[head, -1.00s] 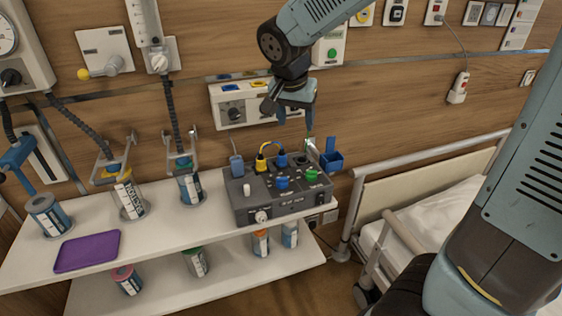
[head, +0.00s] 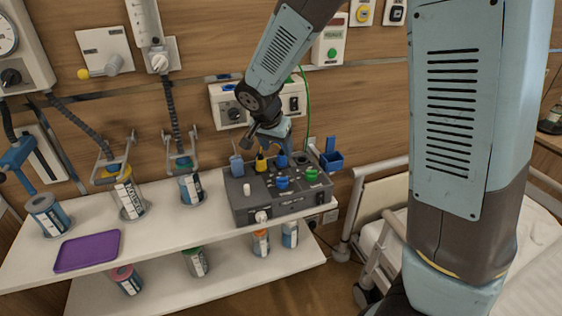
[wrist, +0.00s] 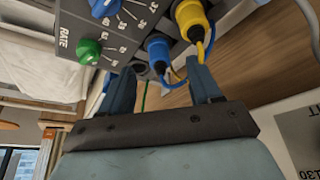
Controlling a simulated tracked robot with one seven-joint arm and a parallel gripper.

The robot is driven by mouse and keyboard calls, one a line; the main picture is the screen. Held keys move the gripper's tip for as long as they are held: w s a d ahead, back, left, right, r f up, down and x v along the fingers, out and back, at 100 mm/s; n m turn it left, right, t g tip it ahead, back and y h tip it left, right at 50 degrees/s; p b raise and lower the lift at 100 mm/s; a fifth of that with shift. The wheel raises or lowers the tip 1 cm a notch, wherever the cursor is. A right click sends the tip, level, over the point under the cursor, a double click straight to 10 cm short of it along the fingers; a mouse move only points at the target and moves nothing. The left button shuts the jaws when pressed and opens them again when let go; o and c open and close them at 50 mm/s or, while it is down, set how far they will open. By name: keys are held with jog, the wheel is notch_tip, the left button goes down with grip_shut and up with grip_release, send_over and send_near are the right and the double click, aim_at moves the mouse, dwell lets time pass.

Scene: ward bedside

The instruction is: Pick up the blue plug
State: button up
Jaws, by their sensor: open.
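The blue plug (head: 282,161) stands in the top of the dark control box (head: 238,207), beside the yellow plug (head: 261,164). In the wrist view the blue plug (wrist: 159,52) has a blue cable, and the yellow plug (wrist: 193,22) is close on its right. My gripper (head: 274,142) is above the box's back edge, just over the plugs. In the wrist view my gripper (wrist: 162,84) is open, with one finger on each side of the blue plug's line. Its fingers look empty; I cannot tell whether they touch the plug.
A blue knob (head: 282,183) and green knob (head: 312,175) are on the box. Canisters and a purple tray (head: 87,251) are on the left of the white shelf. A bed rail (head: 368,172) is at right.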

aim_at(281, 154)
jog(key=shift+w+x, duration=0.2)
jog(key=shift+x, duration=2.55)
jog(key=shift+d+r, duration=0.15)
jog(key=shift+d, duration=0.1)
jog(key=c, duration=1.1)
